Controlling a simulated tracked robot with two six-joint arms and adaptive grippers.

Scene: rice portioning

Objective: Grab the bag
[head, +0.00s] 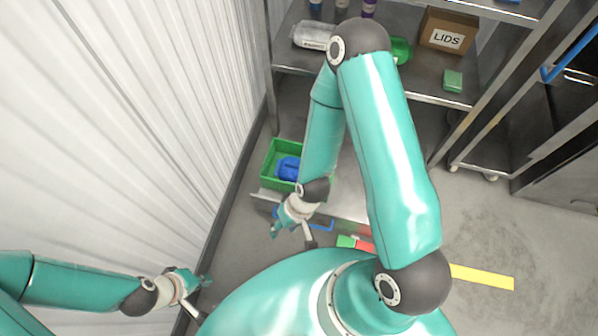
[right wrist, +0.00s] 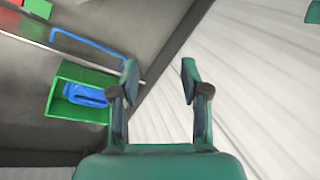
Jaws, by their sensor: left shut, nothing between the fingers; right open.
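A blue, soft-looking bundle (head: 288,168) lies in a green crate (head: 268,160); I cannot tell whether it is a bag. The bundle also shows in the right wrist view (right wrist: 86,95), left of the fingers. A pale, clear bag-like package (head: 311,36) lies on the shelf at the top, partly behind my right arm. My right gripper (head: 292,234) is open and empty, apart from the crate and nearer the picture's bottom; its fingers show in the right wrist view (right wrist: 159,74). My left gripper (head: 202,297) is shut and empty, at lower left near the wall.
A metal rack shelf (head: 415,86) holds a LIDS box (head: 447,31), a green block (head: 453,80) and bottles. A blue handle (head: 318,226) and red and green pieces are near my right gripper. A white corrugated wall (head: 130,110) bounds the left. Floor at right is clear around a yellow strip (head: 482,277).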

